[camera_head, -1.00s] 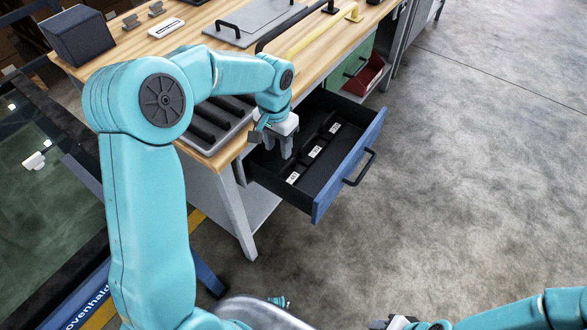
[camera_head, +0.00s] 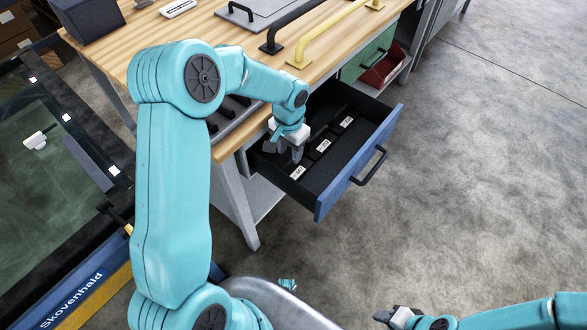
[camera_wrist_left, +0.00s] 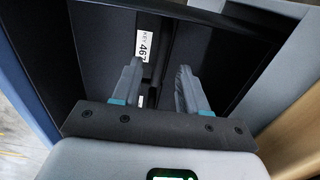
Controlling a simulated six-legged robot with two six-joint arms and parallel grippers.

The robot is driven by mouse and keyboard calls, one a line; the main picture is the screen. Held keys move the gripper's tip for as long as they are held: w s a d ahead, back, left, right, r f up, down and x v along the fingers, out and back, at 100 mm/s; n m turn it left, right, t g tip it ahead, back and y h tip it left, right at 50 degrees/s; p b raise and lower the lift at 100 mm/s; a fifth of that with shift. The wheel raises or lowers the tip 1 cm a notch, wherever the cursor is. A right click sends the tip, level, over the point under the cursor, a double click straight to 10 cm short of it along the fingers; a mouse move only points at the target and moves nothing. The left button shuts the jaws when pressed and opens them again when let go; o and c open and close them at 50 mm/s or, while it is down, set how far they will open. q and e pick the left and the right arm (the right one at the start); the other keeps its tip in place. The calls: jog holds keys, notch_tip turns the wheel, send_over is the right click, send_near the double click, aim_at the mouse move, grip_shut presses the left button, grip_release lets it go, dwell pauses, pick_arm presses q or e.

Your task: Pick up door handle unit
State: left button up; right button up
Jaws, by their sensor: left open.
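Several dark door handle units lie in the open drawer, each with a white label; the units are hard to separate from the black interior. In the head view the labels of the near unit (camera_head: 298,173), the middle unit (camera_head: 323,145) and the far unit (camera_head: 346,122) show. My left gripper (camera_head: 297,154) points down into the drawer beside the near label. In the left wrist view its two fingers (camera_wrist_left: 158,75) are apart with nothing clearly between them. A dark unit with a "KEY 467" label (camera_wrist_left: 147,45) lies beyond the fingertips. My right gripper (camera_head: 384,317) is low in the head view, away from the drawer.
The drawer's blue front (camera_head: 362,160) with its black handle faces the open floor. The wooden bench top (camera_head: 235,40) overhangs the drawer's back edge and carries a black bar handle (camera_head: 290,28) and a yellow one (camera_head: 330,33). A red bin (camera_head: 384,68) sits beyond the drawer.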

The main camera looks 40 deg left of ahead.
aim_at(290, 160)
pick_arm(q)
jog(key=f, duration=0.5)
jog(key=shift+w+a+f, duration=0.1)
jog(key=shift+w+f, duration=0.15)
jog(key=shift+f, duration=0.15)
jog(key=shift+s, duration=0.1)
grip_shut()
